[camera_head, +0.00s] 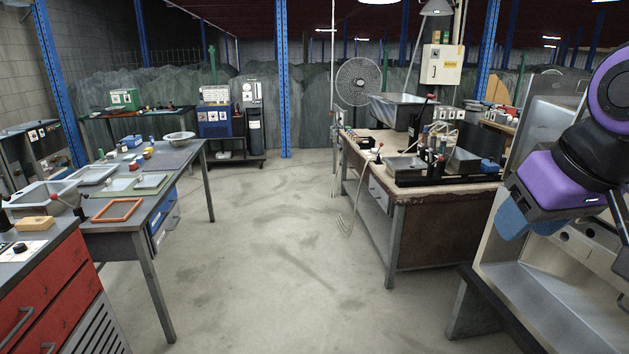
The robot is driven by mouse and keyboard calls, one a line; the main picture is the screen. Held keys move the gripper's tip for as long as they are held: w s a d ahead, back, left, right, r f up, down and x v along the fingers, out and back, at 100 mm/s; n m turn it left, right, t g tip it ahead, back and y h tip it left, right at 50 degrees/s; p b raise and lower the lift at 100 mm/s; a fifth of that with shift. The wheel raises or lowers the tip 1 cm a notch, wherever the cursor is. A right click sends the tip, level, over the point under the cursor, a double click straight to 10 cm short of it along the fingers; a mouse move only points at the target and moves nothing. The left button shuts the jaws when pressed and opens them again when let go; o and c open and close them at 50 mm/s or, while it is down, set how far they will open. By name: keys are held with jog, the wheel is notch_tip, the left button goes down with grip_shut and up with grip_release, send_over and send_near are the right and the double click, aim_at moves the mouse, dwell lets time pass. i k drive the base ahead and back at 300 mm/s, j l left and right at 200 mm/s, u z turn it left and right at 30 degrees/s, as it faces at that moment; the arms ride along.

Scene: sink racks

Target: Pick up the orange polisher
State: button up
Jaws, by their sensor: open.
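I cannot single out a polisher for certain. An orange rectangular frame (118,210) lies flat on the grey table at the left, near its front edge. Small orange-red items (136,165) stand farther back on that table, too small to identify. Purple and black links of my arm fill the right edge of the view. My gripper's fingers do not show, and nothing in view is seen held.
The grey table (190,158) also bears trays and a bowl (179,138). A red drawer cabinet (45,290) stands front left. A cluttered workbench (425,200) stands right of centre. A metal cabinet (545,300) is close at the right. The concrete floor (270,250) between is clear.

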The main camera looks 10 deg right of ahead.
aim_at(423, 145)
jog(key=i, duration=1.8)
jog(key=i+z, duration=0.3)
jog(key=i, duration=0.65)
jog(key=i+z, duration=0.3)
jog(key=i, duration=0.6)
jog(key=i+l, duration=0.15)
jog(key=i, duration=0.2)
jog(key=i+l+z, duration=0.1)
jog(key=i, duration=0.25)
jog(key=l, duration=0.1)
